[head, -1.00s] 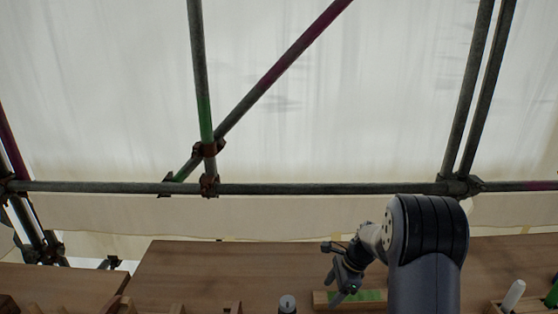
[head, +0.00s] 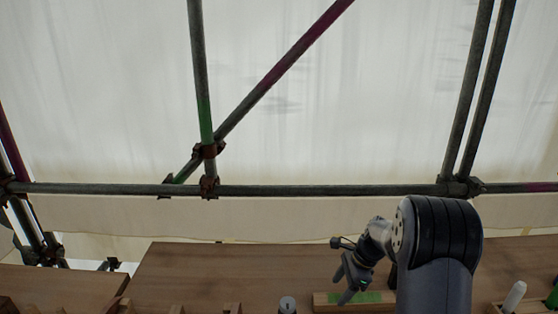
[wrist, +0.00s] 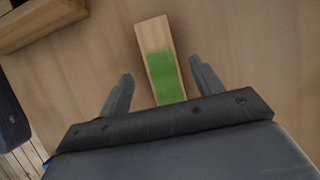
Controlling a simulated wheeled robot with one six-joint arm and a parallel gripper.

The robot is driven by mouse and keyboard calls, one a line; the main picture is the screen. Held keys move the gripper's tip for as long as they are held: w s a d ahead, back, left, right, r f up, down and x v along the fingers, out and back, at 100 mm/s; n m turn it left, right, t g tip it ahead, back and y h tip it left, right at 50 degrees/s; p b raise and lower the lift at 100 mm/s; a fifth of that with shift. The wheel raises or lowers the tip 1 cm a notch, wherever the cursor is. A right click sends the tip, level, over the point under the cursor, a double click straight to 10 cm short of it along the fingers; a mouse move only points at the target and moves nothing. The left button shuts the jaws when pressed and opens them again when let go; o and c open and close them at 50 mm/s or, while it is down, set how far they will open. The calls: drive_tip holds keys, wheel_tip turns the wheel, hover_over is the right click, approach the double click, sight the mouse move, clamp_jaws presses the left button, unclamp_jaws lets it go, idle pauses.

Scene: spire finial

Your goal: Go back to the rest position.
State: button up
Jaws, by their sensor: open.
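My gripper (head: 350,287) is in the lower right of the head view, above the wooden table (head: 220,270). In the wrist view its two fingers (wrist: 160,88) are spread wide with nothing between them touching. A wooden block with a green patch (wrist: 162,65) lies on the table below, seen between and beyond the fingers. The same block shows in the head view (head: 325,300), partly hidden behind my gripper and arm. My gripper looks apart from it.
A dark-capped cylinder (head: 288,304) stands left of my gripper. A white cylinder (head: 515,295) leans at the right in a wooden holder. Several wooden pieces line the front left edge. Scaffold tubes (head: 320,190) and white sheeting stand behind the table.

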drive_tip(key=v, duration=0.6)
drive_tip(key=p+x, duration=0.1)
drive_tip(key=x, duration=1.1)
drive_tip(key=shift+f, duration=0.15)
wheel_tip(320, 180, up, 19)
drive_tip(key=b, duration=0.2)
drive_tip(key=n+g+h+p, duration=0.2)
drive_tip(key=n+g+p, duration=0.15)
drive_tip(key=n, duration=0.75)
hover_over(333, 299)
drive_tip(key=s+a, duration=0.1)
drive_tip(key=s, duration=0.3)
wheel_tip(333, 299, down, 11)
drive_tip(key=s+f+n, duration=0.1)
drive_tip(key=n, duration=0.1)
drive_tip(key=s+f+n+h+p, duration=0.1)
drive_tip(key=n, duration=0.1)
drive_tip(key=s+f+n+g+h, duration=0.1)
drive_tip(key=n, duration=0.1)
drive_tip(key=shift+s+a+f+n, duration=0.15)
drive_tip(key=shift+s+f+n, duration=0.15)
drive_tip(key=shift+s+f, duration=0.1)
drive_tip(key=shift+w+r+m, duration=0.65)
drive_tip(key=shift+r+m, duration=0.05)
drive_tip(key=shift+m, duration=0.5)
drive_tip(key=shift+w+r+m+y, duration=0.55)
drive_tip(key=shift+r+m, duration=0.2)
drive_tip(key=shift+m, duration=0.25)
drive_tip(key=shift+s+t, duration=0.1)
drive_tip(key=shift+t, duration=0.15)
